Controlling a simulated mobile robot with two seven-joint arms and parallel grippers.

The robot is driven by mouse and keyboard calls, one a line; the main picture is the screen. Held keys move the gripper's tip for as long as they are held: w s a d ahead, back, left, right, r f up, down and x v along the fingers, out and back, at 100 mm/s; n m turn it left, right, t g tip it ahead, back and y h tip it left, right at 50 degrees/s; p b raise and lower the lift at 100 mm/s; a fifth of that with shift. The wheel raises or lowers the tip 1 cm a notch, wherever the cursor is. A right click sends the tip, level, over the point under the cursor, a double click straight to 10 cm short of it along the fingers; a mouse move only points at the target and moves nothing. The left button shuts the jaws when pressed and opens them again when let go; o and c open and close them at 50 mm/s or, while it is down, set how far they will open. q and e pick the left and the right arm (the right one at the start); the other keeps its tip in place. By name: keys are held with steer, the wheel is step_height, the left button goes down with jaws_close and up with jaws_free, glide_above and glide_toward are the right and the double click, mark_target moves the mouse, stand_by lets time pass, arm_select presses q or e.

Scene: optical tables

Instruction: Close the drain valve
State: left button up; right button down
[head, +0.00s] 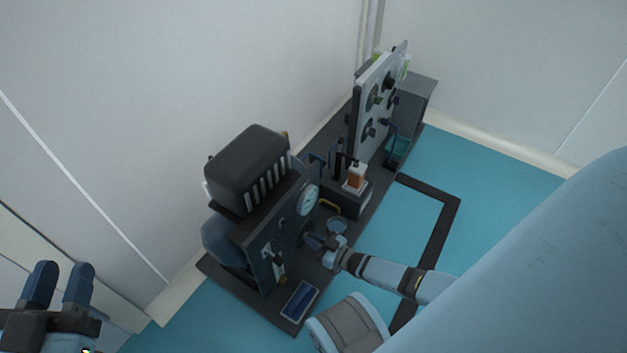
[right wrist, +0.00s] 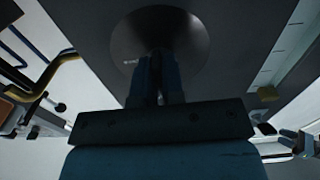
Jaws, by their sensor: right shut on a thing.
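The dark upright panel (head: 262,257) with a round white gauge (head: 308,199) stands on the dark bench. My right gripper (head: 318,242) reaches in to the front of this panel, below the gauge. In the right wrist view its two fingers (right wrist: 157,75) are close together, shut on the drain valve, in front of a dark round disc (right wrist: 182,32) with a small pale mark. The fingers hide the gripped part, so I cannot tell the valve's angle. My left gripper (head: 62,272) is empty and open at the lower left, far from the panel.
A blue tray (head: 299,301) lies at the bench's near end. A grey panel with dark knobs (head: 372,95) stands at the far end. Blue floor (head: 400,215) lies clear to the right.

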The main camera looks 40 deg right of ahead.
arm_select(q)
steer(key=shift+a+f, duration=0.1)
steer(key=shift+f, duration=0.05)
arm_select(e)
steer(key=c, duration=1.2)
jaws_free()
steer(key=shift+c, duration=0.2)
steer(key=shift+s, duration=0.1)
